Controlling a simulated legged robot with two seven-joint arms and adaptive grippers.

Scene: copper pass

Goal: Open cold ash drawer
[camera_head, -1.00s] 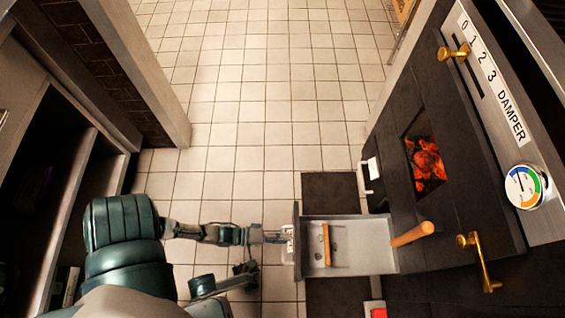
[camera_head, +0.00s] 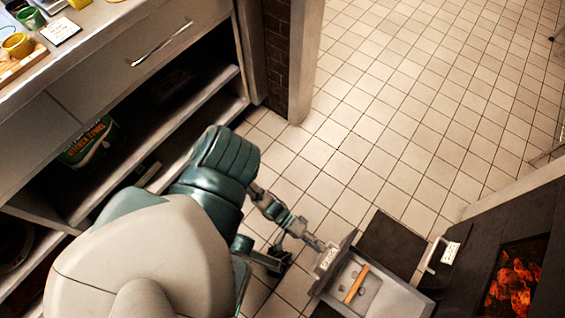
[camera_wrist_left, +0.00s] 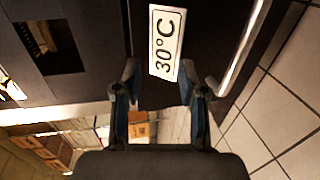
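The cold ash drawer (camera_head: 403,296) stands pulled out from the dark stove at the lower right of the head view. A wooden-handled piece (camera_head: 356,284) lies inside it. Its front carries a white label, which reads 30°C in the left wrist view (camera_wrist_left: 167,41), beside a metal bar handle (camera_wrist_left: 244,48). My left gripper (camera_head: 320,246) is at the drawer front. In the wrist view its fingers (camera_wrist_left: 166,92) are apart, with the label ahead between them. The handle's near end meets the right finger; contact is unclear. My right gripper is not seen.
The stove's fire window (camera_head: 515,283) glows at the lower right. A closed front with another handle (camera_head: 434,255) is beside the open drawer. A counter with shelves (camera_head: 150,125) runs along the left. The tiled floor (camera_head: 420,110) is clear.

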